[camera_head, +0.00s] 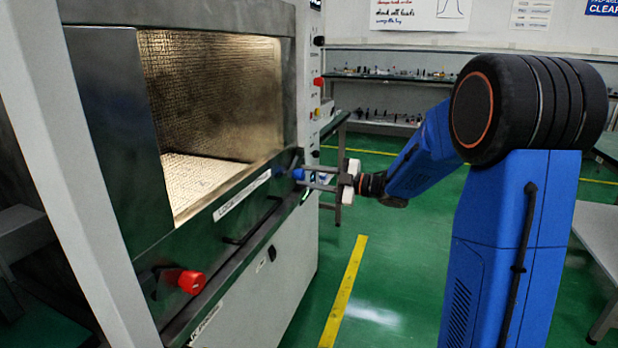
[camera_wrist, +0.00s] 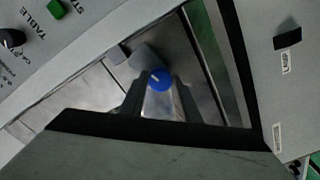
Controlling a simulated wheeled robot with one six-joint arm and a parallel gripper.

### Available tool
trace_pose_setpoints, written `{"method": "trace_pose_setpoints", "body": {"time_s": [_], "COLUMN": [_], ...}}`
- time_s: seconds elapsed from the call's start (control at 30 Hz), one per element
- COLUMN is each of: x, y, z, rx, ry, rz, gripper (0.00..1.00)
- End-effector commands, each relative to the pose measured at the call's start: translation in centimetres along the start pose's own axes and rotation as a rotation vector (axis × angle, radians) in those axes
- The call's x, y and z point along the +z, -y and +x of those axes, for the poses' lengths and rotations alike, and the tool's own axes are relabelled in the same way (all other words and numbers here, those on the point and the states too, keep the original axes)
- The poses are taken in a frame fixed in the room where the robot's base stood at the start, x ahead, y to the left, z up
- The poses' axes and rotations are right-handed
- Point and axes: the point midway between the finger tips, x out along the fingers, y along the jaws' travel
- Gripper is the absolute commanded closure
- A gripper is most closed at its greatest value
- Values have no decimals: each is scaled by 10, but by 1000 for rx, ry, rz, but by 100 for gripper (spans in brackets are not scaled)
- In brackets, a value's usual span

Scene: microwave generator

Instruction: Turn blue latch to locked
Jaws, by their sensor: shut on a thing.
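The blue latch (camera_head: 298,174) sits at the right end of the machine's lower front frame. In the wrist view its round blue knob (camera_wrist: 159,79) shows a white mark and lies between the two fingertips. My gripper (camera_head: 308,179) reaches it from the right and is shut on it. The fingers also show in the wrist view (camera_wrist: 158,97), one on each side of the knob. The fingers partly hide the latch in the head view. I cannot tell from the mark whether the latch is locked.
A red knob (camera_head: 191,282) stands out at the frame's lower left. A dark handle bar (camera_head: 252,222) runs below the open lit chamber (camera_head: 210,95). The control panel (camera_head: 317,85) has several buttons to the right. Green floor (camera_head: 400,285) is free in front.

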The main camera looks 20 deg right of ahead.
Motion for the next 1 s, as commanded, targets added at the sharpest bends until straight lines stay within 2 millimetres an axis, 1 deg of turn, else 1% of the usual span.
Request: {"method": "trace_pose_setpoints", "body": {"time_s": [0.2, 0.4, 0.93, 0.97, 1.0], "x": [0, 0, 0, 0, 0], "y": [1, 1, 1, 0, 0], "z": [0, 0, 0, 0, 0], "rx": [-1, -1, -1, -1, -1], "ry": [0, 0, 0, 0, 0], "rz": [-117, -178, -201, -201, -201], "gripper": [93, 93, 93, 66, 56]}}
